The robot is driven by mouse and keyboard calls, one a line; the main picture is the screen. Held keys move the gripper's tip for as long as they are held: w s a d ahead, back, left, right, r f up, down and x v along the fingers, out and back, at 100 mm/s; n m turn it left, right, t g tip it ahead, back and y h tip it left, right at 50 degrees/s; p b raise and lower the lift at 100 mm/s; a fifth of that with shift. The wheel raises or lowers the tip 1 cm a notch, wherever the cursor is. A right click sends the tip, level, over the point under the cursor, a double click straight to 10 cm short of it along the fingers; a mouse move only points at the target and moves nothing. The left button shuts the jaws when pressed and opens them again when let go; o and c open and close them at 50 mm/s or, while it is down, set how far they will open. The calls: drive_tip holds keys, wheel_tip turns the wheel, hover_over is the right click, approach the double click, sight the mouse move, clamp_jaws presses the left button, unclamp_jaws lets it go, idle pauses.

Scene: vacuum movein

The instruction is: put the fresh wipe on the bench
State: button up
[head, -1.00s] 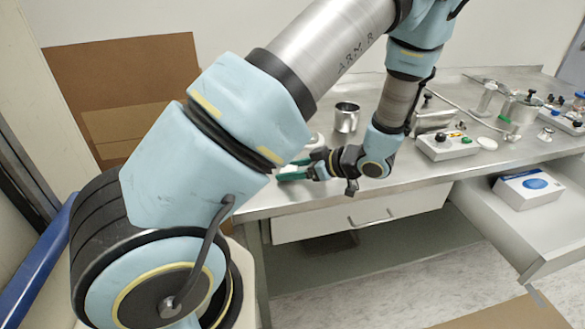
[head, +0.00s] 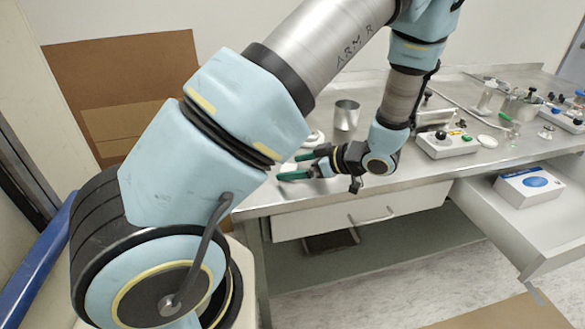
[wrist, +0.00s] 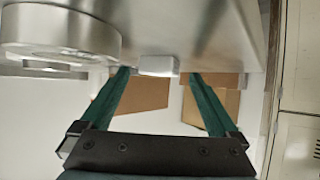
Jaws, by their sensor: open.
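A small whitish block, which looks like the folded wipe (wrist: 158,66), lies on the steel bench (wrist: 220,35) in the wrist view. It sits between my gripper's green fingertips (wrist: 160,74), with gaps on both sides. In the head view my gripper (head: 293,167) is low over the left front part of the bench (head: 330,195), its fingers spread and pointing left. The wipe is hard to make out there beside the fingers. Whether its underside rests fully flat cannot be told.
A metal cup (head: 346,115) stands behind my gripper. A switch box (head: 447,144) and several small items crowd the right side. An open drawer (head: 520,225) at the right holds a white and blue box (head: 528,187). A round metal piece (wrist: 62,32) is close by in the wrist view.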

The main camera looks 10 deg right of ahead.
drive_tip(key=b+v, duration=0.2)
drive_tip(key=v, duration=0.9)
drive_tip(key=shift+w, duration=0.1)
drive_tip(key=w+a+r+m+t+h, duration=0.1)
drive_tip(key=w+a+r+m+h, duration=0.15)
drive_tip(key=w+h, duration=0.35)
drive_tip(key=w+a+r+m+h, duration=0.1)
drive_tip(key=w+r+m+h, duration=0.2)
drive_tip(key=w, duration=0.6)
drive_tip(key=s+a+f+m+g, duration=0.2)
drive_tip(key=s+a+m+g, duration=0.4)
drive_tip(key=s+a, duration=1)
drive_tip(key=a+g, duration=0.1)
drive_tip(key=a, duration=0.1)
drive_tip(key=shift+s+a+h, duration=0.15)
drive_tip(key=shift+a+h, duration=0.25)
